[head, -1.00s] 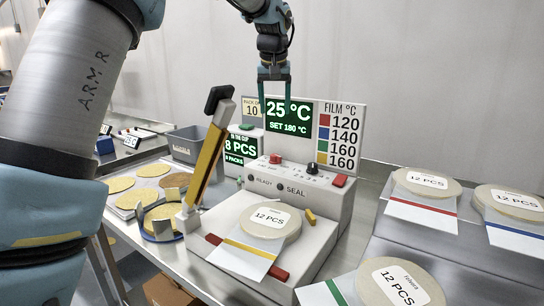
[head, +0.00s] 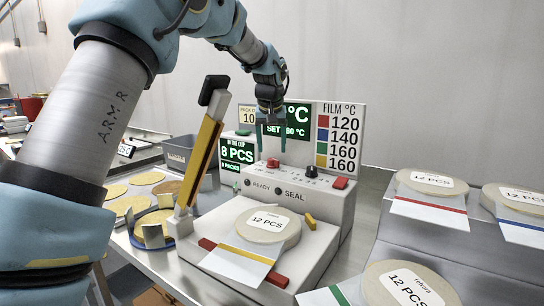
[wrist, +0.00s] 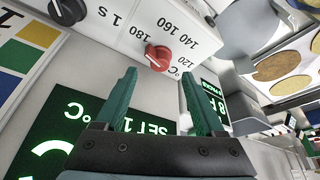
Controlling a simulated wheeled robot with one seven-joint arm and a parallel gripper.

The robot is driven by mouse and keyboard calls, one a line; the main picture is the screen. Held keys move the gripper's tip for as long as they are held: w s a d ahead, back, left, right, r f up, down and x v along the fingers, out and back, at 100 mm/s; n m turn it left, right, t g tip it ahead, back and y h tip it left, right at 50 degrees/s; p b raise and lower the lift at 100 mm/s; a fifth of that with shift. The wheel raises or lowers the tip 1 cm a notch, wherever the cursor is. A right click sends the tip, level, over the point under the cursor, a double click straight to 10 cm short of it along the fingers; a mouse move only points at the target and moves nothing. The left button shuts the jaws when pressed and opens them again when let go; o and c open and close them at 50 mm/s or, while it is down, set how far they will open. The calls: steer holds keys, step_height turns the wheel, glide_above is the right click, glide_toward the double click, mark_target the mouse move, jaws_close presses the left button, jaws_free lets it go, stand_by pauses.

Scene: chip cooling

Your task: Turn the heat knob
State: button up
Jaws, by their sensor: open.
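The red heat knob (head: 273,163) sits on the front panel of the white sealing machine, left of a black knob (head: 311,171). In the wrist view the red knob (wrist: 158,57) has the numbers 120, 140, 160 and 180 around it. My gripper (head: 272,148) is above the red knob, pointing down, in front of the green display (head: 298,112). In the wrist view my gripper (wrist: 158,85) has its green fingers apart and empty, with the knob just beyond the tips and roughly centred between them. The fingers appear not to touch it.
The lever (head: 205,145) with a black grip stands upright left of my gripper. A film chart (head: 338,136) stands behind at the right. A labelled pack (head: 268,224) lies on the machine's front plate. More labelled packs sit at the right, and yellow discs at the left.

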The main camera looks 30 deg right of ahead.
mark_target(272, 159)
steer(key=shift+p+x, duration=0.45)
steer(key=shift+x, duration=2.05)
jaws_close()
